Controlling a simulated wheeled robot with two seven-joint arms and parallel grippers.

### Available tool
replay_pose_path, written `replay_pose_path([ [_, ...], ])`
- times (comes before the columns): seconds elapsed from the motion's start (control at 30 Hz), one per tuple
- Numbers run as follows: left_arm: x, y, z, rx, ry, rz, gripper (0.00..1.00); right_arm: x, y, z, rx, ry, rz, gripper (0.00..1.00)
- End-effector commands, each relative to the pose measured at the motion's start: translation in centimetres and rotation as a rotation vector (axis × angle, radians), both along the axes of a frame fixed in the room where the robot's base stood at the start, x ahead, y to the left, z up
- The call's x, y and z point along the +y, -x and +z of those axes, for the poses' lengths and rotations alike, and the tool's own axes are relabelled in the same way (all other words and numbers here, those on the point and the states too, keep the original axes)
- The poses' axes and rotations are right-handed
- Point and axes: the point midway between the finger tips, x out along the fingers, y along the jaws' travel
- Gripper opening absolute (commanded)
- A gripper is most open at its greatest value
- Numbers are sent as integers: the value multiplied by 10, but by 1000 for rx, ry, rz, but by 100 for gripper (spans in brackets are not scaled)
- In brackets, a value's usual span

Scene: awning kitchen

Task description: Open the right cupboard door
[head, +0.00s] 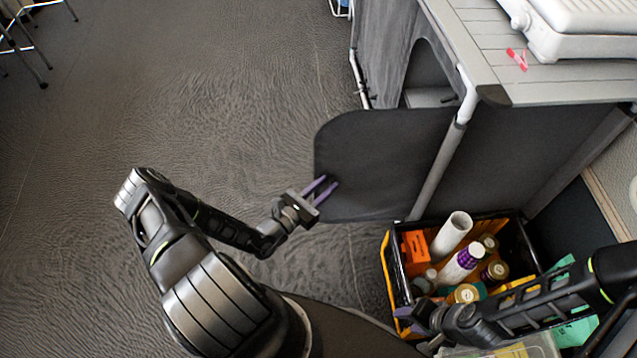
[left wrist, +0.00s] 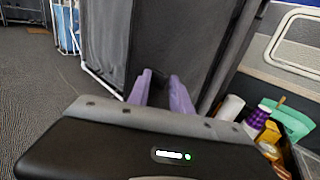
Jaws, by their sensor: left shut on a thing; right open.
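The right cupboard door (head: 378,160) is a dark fabric panel with rounded corners. It stands swung out from the pale frame pole (head: 440,165), with a cupboard opening (head: 430,75) visible behind it. My left gripper (head: 321,188) has its purple fingers at the door's free left edge and is shut on it. In the left wrist view the fingers (left wrist: 158,88) point at the dark door panel (left wrist: 180,40); the exact grip is hard to see. My right gripper (head: 405,318) is open at the bottom right, partly hidden, beside the crate.
A black and yellow crate (head: 388,262) with bottles, rolls and cans stands below the door's pole side. A grey slatted counter (head: 480,45) holds a white appliance (head: 585,28) and a red peg (head: 517,59). The floor to the left is clear, with stool legs far off.

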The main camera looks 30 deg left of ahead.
Motion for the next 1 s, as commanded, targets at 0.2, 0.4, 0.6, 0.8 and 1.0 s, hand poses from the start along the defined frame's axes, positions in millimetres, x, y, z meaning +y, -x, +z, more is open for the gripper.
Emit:
replay_pose_path([
  [0.2, -26, -2, 3, -3, 15, -52, 0, 0, 0, -1, 0, 0, 0, 42],
  [0.4, -27, -1, 3, -1, 17, -52, 33, 0, 0, -1, 0, 0, 0, 42],
  [0.6, -27, -1, 3, -1, 19, -53, 33, 0, 0, -1, 0, 0, 0, 42],
  [0.8, -25, 3, 3, 0, 18, -51, 33, 0, 0, 0, 0, 0, 0, 42],
  [1.0, -15, 26, 3, 1, 17, -44, 33, 0, 0, 3, 0, 0, 0, 42],
])
